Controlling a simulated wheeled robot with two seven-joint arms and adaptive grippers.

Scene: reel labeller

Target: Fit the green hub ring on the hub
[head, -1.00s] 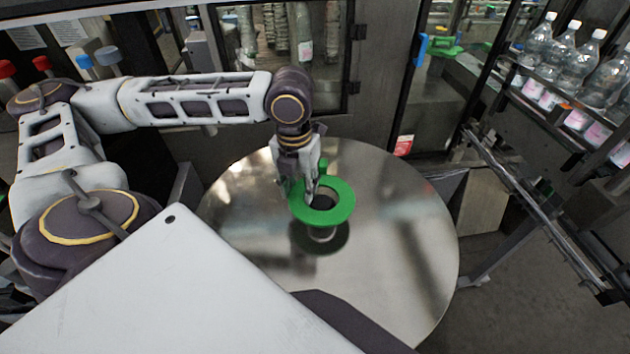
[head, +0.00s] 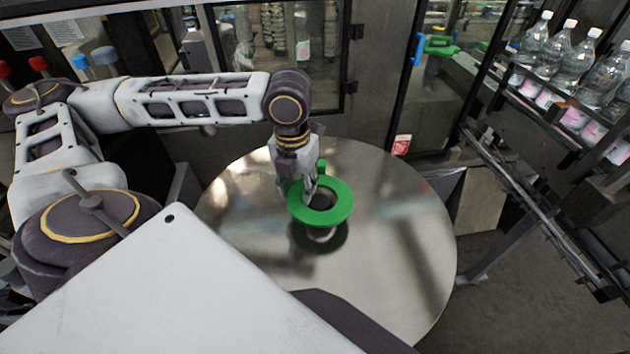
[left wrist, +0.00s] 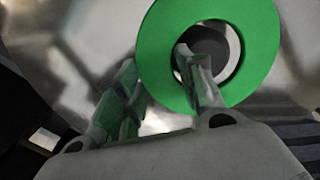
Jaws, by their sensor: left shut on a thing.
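The green hub ring (head: 342,206) is a flat green ring with a wide hole, near the middle of the round metal table (head: 400,270). My left gripper (head: 312,192) is shut on it at its left-rear side, with one finger in the hole. The ring also fills the top of the left wrist view (left wrist: 262,40). The hub (head: 320,234) is a short light post under the ring; a dark round top (left wrist: 208,44) shows through the hole. I cannot tell whether the ring touches the hub or is seated on it. My right gripper is not in view.
A bottle conveyor with several clear bottles (head: 570,65) runs along the right. A machine cabinet with glass doors (head: 380,100) stands behind the table. The table surface around the hub is clear. My white body panel covers the lower left.

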